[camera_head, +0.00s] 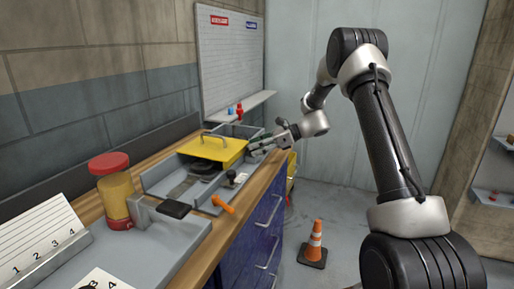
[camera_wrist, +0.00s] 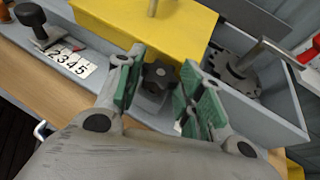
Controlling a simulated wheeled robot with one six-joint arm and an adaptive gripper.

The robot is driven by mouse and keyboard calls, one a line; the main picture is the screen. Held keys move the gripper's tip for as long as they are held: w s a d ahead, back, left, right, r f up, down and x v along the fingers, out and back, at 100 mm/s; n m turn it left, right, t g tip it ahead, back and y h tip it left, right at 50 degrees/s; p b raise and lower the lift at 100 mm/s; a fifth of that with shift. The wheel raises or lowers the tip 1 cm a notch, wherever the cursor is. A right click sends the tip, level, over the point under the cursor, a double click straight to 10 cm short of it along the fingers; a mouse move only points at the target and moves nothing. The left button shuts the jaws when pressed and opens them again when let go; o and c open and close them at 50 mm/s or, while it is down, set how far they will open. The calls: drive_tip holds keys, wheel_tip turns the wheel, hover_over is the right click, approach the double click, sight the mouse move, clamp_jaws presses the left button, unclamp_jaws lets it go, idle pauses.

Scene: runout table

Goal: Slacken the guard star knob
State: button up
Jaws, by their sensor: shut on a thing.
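The guard star knob (camera_wrist: 158,75) is black with several lobes. It sits at the front side of the yellow guard (camera_wrist: 110,15), in the middle of the wrist view. My gripper (camera_wrist: 161,66) has its green-padded fingers on either side of the knob and is shut on it. In the head view the yellow guard (camera_head: 222,148) with its bar handle covers part of the grey machine. My gripper (camera_head: 262,143) reaches in from the right at the guard's right end. The star knob cannot be made out there.
In the wrist view, a black-knobbed lever (camera_wrist: 30,14) stands by a number strip (camera_wrist: 72,62) at left, and a metal lever (camera_wrist: 262,50) at right. In the head view, an orange handle (camera_head: 223,204) sticks out at the bench front. A traffic cone (camera_head: 315,242) stands on the floor.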

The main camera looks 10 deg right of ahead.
drive_tip(key=o, duration=1)
drive_tip(key=v, duration=1.2)
drive_tip(key=shift+s+f, duration=0.1)
